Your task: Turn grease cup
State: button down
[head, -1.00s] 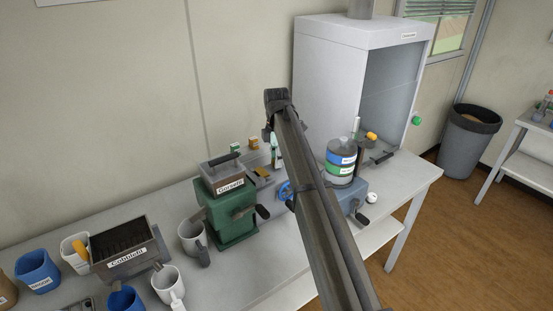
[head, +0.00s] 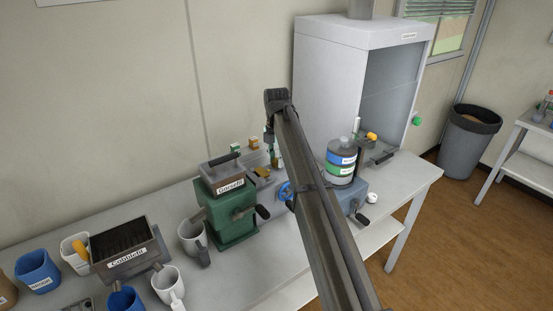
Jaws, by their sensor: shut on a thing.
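I cannot make out the grease cup for certain in the head view. My arm crosses the middle of the picture and hides part of the bench behind it. My gripper (head: 270,140) shows only as a small dark shape hanging at the arm's far end, beside a slim green item (head: 275,157) at the back of the bench. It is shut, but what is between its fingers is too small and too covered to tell. A green machine (head: 231,219) with a crank and a box labelled Gorsefit (head: 227,178) on top stands left of the arm.
A blue-grey machine with stacked labelled containers (head: 341,170) stands right of the arm. A white fume hood (head: 325,85) is behind it. A Cobblefit tray (head: 128,265), mugs and blue cups fill the left. The bench front (head: 255,275) near the arm is clear.

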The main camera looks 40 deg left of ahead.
jog(key=shift+d+f, duration=0.1)
jog(key=shift+d, duration=0.05)
jog(key=c, duration=0.8)
grip_release()
jog(key=shift+r, duration=0.65)
notch_tip(320, 180, up, 11)
jog(key=shift+f, duration=0.1)
